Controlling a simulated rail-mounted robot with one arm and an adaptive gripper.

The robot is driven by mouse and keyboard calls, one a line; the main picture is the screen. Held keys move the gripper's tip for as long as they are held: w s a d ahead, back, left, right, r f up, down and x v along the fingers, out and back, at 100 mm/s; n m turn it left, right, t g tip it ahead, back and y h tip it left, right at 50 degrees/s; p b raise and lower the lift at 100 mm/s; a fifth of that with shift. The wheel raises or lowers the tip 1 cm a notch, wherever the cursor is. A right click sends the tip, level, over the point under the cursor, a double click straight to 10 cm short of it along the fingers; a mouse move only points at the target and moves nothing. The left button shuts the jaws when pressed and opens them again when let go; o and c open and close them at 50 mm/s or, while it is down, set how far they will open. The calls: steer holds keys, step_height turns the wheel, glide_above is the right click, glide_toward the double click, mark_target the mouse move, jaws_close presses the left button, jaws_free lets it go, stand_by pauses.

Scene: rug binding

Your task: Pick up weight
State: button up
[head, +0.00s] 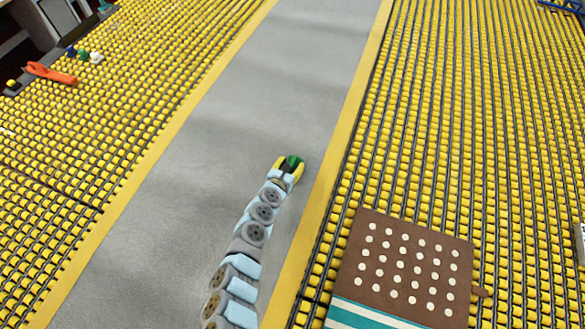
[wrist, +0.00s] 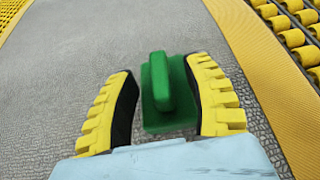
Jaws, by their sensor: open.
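The weight is a green block with a raised handle on top. In the wrist view the green weight (wrist: 168,95) stands on the grey floor strip. My gripper (wrist: 167,100) has two yellow ridged fingers with black inner pads, one on each side of the weight. The fingers are open, with a gap visible beside the weight on the left. In the head view my gripper (head: 290,162) is near the right side of the grey strip, and the green weight (head: 293,161) shows between its fingers. The gripper hides part of the weight there.
Beds of yellow rollers (head: 450,130) flank the grey strip (head: 210,150), which has yellow borders. A brown rug with white dots (head: 400,255) lies at the lower right. An orange tool (head: 50,73) and small coloured pieces lie at the upper left. The strip beyond my gripper is clear.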

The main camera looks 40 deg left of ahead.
steer(key=shift+w+a+f, duration=0.1)
steer(key=shift+w+a, duration=0.1)
steer(key=shift+w, duration=0.35)
steer(key=shift+f, duration=0.1)
jaws_close()
